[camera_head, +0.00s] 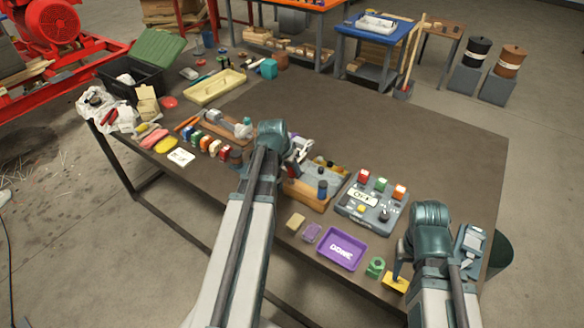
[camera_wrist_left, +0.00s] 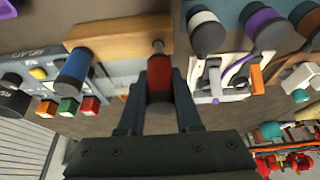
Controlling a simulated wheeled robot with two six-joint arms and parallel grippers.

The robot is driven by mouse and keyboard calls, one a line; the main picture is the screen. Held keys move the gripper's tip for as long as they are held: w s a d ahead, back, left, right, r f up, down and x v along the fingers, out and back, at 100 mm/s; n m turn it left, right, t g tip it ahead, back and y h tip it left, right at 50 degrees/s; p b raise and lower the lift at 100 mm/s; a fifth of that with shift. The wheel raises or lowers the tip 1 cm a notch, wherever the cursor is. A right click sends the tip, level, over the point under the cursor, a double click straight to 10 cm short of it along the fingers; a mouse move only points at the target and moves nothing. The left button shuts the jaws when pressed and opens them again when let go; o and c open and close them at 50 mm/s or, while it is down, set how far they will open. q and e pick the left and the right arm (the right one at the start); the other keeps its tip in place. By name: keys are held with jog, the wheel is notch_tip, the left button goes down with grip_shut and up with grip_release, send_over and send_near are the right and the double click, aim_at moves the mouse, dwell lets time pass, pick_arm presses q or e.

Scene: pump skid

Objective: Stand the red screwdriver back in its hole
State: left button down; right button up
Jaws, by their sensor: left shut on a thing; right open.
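My left gripper (camera_wrist_left: 159,108) is shut on the red screwdriver (camera_wrist_left: 160,72) by its red handle. Its metal shaft points at the wooden block (camera_wrist_left: 115,35), and the tip lies against or in front of the block; I cannot tell whether it is in a hole. A blue-handled tool (camera_wrist_left: 73,68) stands in the same block.
A grey panel (camera_head: 350,212) with coloured buttons stands right of the block. A purple tray (camera_head: 342,250), green nut (camera_head: 375,267) and yellow block (camera_head: 395,284) lie at the front edge. Several coloured items (camera_head: 205,143) stand to the left. The table's back right is clear.

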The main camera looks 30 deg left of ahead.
pick_arm(q)
jog(key=shift+f+b, duration=1.1)
jog(key=shift+f, duration=0.1)
pick_arm(e)
jog(key=shift+f, duration=1.2)
jog(key=shift+r, duration=0.1)
pick_arm(q)
jog(key=c, duration=0.5)
grip_release()
jog(key=shift+r, duration=0.1)
jog(key=p+v, duration=1.3)
jog(key=shift+s+r, duration=0.15)
jog(key=shift+r, duration=0.2)
pick_arm(e)
notch_tip(320, 180, up, 13)
